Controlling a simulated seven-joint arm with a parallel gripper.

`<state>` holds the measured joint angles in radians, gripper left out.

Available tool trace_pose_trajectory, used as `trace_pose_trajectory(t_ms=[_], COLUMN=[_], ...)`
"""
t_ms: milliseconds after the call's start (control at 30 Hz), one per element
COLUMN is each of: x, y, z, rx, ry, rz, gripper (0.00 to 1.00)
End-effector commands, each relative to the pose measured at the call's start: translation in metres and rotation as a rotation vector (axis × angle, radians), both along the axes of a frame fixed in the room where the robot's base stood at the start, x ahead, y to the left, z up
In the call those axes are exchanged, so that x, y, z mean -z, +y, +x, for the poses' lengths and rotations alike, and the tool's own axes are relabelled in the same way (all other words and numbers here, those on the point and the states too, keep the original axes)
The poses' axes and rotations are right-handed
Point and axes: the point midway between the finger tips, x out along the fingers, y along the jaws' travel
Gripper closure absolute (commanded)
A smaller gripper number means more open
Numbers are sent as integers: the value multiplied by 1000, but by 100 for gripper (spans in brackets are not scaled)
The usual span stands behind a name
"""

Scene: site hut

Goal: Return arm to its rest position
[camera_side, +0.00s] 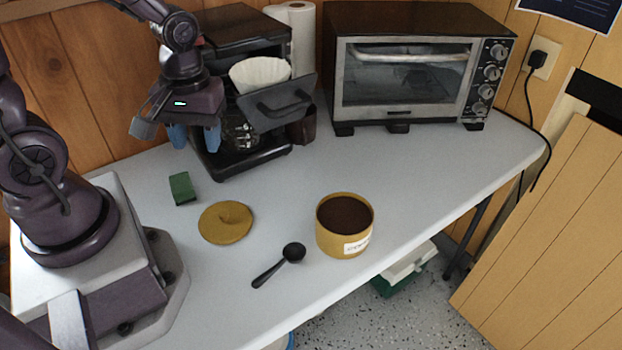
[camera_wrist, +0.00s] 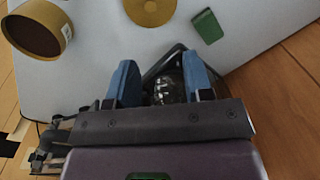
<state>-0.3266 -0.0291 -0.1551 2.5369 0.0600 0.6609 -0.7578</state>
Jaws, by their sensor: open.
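My gripper (camera_side: 193,138) hangs above the table at the left, in front of the coffee maker, with its two blue fingers apart and nothing between them. In the wrist view my gripper (camera_wrist: 158,88) also shows spread fingers, with the glass carafe seen behind them. The coffee maker (camera_side: 222,42) stands at the back with its filter basket (camera_side: 275,105) swung out, a white paper filter (camera_side: 260,73) in it. The inside of the filter is not clear. The glass carafe (camera_side: 241,135) sits low in the machine, partly hidden.
An open mustard canister (camera_side: 330,237) of dark grounds stands near the front edge. Its lid (camera_side: 226,223), a black scoop (camera_side: 279,265) and a green block (camera_side: 182,188) lie on the white table (camera_side: 420,165). A toaster oven (camera_side: 400,75) and paper towel roll (camera_side: 304,40) stand behind.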

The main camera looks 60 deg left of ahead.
Motion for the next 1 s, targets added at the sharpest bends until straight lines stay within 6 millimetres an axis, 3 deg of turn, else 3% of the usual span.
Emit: trace_pose_trajectory(t_ms=[200,300,500,667,1000], x=[-72,-103,-146,-157,-157], y=[-13,-23,-37,-42,-43], z=[2,-3,-11,-14,-13], rx=[551,742,848,873,877], ry=[-150,-239,-418,-476,-475], rz=[59,99,155,170,169], gripper=[53,53,53,53,53])
